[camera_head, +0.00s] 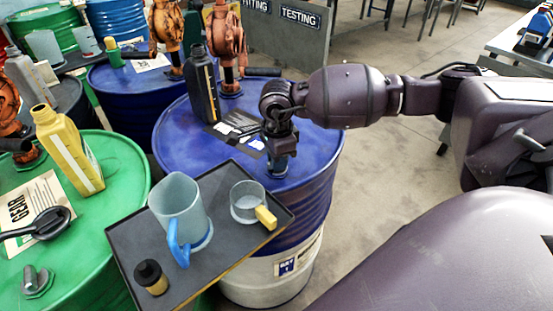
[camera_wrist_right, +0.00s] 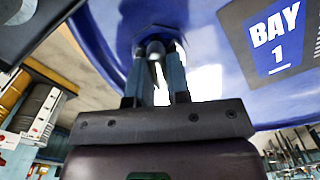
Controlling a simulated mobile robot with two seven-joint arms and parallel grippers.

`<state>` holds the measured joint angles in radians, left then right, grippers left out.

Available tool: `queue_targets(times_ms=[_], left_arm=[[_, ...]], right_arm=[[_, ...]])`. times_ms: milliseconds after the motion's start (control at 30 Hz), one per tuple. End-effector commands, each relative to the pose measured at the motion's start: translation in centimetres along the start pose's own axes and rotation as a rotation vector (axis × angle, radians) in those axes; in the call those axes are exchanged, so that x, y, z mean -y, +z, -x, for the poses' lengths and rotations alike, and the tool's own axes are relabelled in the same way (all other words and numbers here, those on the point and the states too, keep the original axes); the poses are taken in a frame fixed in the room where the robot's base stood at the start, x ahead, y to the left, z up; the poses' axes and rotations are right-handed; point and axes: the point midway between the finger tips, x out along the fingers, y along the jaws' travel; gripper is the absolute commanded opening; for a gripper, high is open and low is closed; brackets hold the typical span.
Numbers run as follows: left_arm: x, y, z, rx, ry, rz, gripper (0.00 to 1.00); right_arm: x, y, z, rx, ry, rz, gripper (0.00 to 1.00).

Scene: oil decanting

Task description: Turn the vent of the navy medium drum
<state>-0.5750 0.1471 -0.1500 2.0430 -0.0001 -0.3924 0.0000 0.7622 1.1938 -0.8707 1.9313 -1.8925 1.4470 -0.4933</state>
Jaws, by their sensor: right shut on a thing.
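The blue drum (camera_head: 200,150) stands in the middle of the head view, with a white lower band and a BAY 1 label on its side. My right gripper (camera_head: 278,163) points down at the drum's top near its right front edge. In the right wrist view, its two fingers (camera_wrist_right: 155,75) are shut on the vent (camera_wrist_right: 154,48), a small dark fitting on the blue top. The fingers hide most of the vent in the head view. My left gripper is in neither view.
A dark tray (camera_head: 225,262) at the drum's front holds a blue-handled jug (camera_head: 178,205), a clear cup (camera_head: 246,203) and a black-capped bottle (camera_head: 151,277). A dark bottle (camera_head: 202,85) and an orange pump (camera_head: 228,45) stand behind. A green drum (camera_head: 110,235) is left.

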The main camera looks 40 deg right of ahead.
Motion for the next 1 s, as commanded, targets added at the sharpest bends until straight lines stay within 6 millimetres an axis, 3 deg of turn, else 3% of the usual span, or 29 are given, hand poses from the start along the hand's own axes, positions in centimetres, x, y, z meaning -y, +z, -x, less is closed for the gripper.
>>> queue_targets(times_ms=[467, 500, 633, 1000], left_arm=[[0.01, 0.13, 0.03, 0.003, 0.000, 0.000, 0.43], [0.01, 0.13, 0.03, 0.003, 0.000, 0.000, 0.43], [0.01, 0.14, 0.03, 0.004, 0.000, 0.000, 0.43], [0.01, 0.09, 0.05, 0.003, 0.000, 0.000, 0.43]], right_arm=[[0.10, 0.05, 0.22, 0.002, -0.004, 0.015, 0.00], [0.10, 0.05, 0.22, 0.002, -0.004, 0.015, 0.22], [0.07, 0.04, 0.17, 0.002, -0.003, 0.014, 0.41], [0.06, 0.01, 0.57, 0.001, -0.003, 0.013, 0.43]])
